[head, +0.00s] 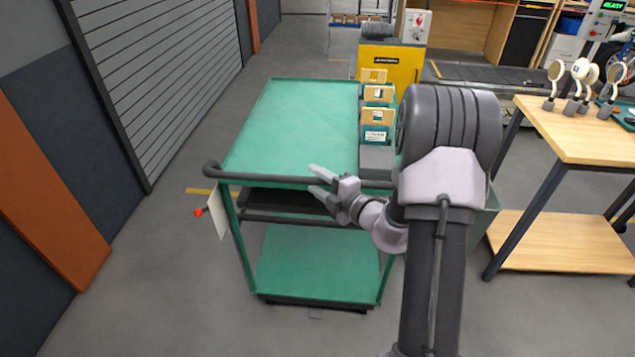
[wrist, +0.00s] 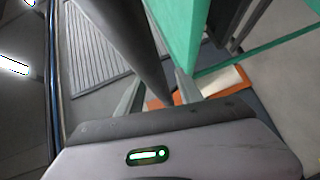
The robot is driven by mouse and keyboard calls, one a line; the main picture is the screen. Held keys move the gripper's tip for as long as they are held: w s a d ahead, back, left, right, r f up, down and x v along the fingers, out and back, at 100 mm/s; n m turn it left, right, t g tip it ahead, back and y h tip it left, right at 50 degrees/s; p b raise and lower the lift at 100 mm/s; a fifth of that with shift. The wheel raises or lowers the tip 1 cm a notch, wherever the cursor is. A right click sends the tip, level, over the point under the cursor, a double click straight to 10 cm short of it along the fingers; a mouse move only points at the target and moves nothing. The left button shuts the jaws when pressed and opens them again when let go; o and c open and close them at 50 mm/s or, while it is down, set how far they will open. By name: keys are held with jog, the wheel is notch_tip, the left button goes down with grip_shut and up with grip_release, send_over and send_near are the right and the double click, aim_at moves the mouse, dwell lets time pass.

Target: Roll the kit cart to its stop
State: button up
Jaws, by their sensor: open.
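The kit cart (head: 300,120) is green, with a flat top and a lower shelf (head: 318,265), and stands in the middle of the head view. Its dark handle bar (head: 260,178) runs across the near end. My gripper (head: 314,179) is open at the handle, one finger above the bar and one below in the head view. In the wrist view the dark bar (wrist: 130,35) runs down between the two open fingers (wrist: 158,92). I cannot tell whether either finger touches it. I cannot make out a stop for the cart.
Card holders (head: 376,115) stand on the cart's right side. A yellow cabinet (head: 390,66) is beyond it. A wooden table (head: 575,130) with round-headed items stands right. A shutter wall (head: 165,70) is left.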

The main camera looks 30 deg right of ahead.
grip_shut()
dwell(1.4)
